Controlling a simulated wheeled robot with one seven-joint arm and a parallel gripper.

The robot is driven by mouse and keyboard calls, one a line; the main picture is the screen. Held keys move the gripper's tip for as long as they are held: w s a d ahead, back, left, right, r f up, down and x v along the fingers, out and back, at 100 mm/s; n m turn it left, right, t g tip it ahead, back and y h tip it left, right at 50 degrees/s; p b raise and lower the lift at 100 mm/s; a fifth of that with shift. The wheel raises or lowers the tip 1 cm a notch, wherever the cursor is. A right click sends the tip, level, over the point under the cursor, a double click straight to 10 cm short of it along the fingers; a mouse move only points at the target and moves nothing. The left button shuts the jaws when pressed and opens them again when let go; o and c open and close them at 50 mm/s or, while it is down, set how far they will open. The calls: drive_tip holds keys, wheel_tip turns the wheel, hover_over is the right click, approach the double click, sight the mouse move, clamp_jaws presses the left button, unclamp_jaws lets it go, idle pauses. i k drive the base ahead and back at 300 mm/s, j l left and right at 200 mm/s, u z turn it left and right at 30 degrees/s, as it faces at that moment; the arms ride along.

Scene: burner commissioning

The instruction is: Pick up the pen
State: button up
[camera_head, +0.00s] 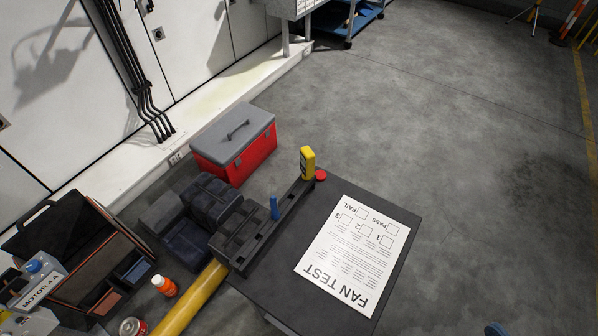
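A small blue upright object (274,207), which looks like the pen, stands in a dark holder strip (262,238) along the left edge of the black table. Its lower end is hidden in the holder. A white FAN TEST sheet (352,256) with check boxes lies on the black table (396,284), to the right of the holder. My gripper is not in view.
A yellow meter-like device (307,163) and a red round piece (320,175) are at the table's far corner. A red toolbox (236,146), dark cases (180,225) and a yellow pipe (195,297) are left of the table. Grey floor (470,130) beyond is clear.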

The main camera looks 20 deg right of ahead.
sight(275, 216)
drive_tip(key=j+z, duration=0.2)
drive_tip(key=j, duration=0.3)
drive_tip(key=k+j+z, duration=0.2)
drive_tip(key=j, duration=0.3)
drive_tip(key=j+z, duration=0.2)
drive_tip(key=j, duration=0.3)
drive_tip(key=k+j+z, duration=0.2)
drive_tip(key=j, duration=0.3)
drive_tip(key=i, duration=0.1)
